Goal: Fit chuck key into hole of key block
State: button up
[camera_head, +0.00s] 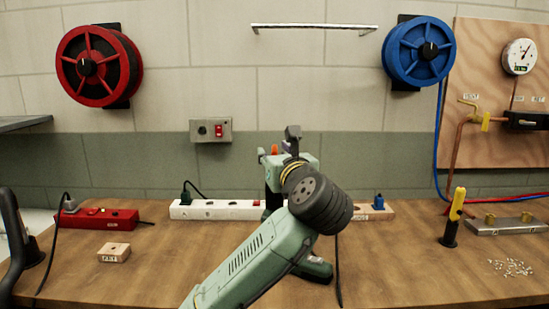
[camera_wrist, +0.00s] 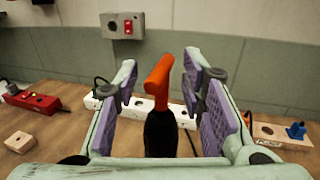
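The key block appears to be the small wooden block (camera_head: 113,253) with a dark lettered label, on the bench at the left; it also shows in the wrist view (camera_wrist: 18,141). An orange-red handle (camera_wrist: 158,78) on a dark upright body (camera_wrist: 160,135) stands between my fingers; it may be the chuck key, but I cannot tell for sure. My gripper (camera_head: 277,149) is open, with its purple pads apart on both sides of the handle, and gaps show there in the wrist view (camera_wrist: 160,72). My arm hides much of the dark body in the head view.
A red box (camera_head: 98,219) and a white power strip (camera_head: 215,209) lie along the back. A wooden block with a blue plug (camera_head: 378,203) is right of my arm. A yellow-handled tool (camera_head: 457,204) stands at the right near small scattered pieces (camera_head: 511,267).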

jog(key=shift+c, duration=0.4)
grip_shut()
jog(key=shift+r, duration=0.15)
